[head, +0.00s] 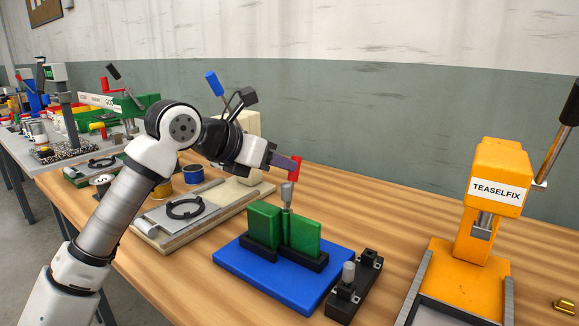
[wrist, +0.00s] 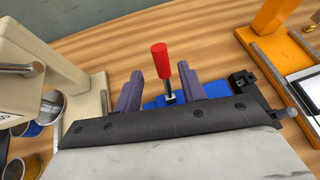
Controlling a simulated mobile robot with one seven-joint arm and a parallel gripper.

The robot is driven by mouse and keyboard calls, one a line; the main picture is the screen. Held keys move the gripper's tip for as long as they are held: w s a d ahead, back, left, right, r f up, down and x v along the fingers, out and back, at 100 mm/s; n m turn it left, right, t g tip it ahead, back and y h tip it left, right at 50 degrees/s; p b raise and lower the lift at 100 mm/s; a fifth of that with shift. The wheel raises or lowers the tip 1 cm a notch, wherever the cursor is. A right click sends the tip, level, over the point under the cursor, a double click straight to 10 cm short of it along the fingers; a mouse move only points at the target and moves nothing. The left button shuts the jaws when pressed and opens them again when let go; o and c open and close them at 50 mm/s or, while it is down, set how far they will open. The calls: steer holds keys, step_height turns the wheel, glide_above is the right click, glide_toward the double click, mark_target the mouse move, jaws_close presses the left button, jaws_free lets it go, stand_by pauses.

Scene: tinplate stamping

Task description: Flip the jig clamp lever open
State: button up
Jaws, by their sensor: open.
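The jig has a blue base plate (head: 250,275) with green blocks (head: 265,224) standing in black holders. Its clamp lever has a red handle (head: 295,170) that points up above a grey metal part (head: 287,195) between the blocks. My gripper (head: 285,163) is at the height of the red handle, with its purple fingers open. In the wrist view the red handle (wrist: 159,56) stands between the two open fingers (wrist: 159,70), with a gap on each side. The blue plate (wrist: 215,90) shows behind and right of the fingers. The gripper body hides the lower part of the jig there.
A black fixture with a grey pin (head: 349,272) stands right of the blue plate. An orange TEASELFIX press (head: 494,165) is farther right. A cream press (head: 245,125) stands behind my arm, with a blue tin (head: 193,174) nearby.

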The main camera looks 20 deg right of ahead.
steer(key=v, duration=0.8)
steer(key=shift+a+r, duration=0.15)
steer(key=shift+a, duration=0.1)
steer(key=shift+s, duration=0.1)
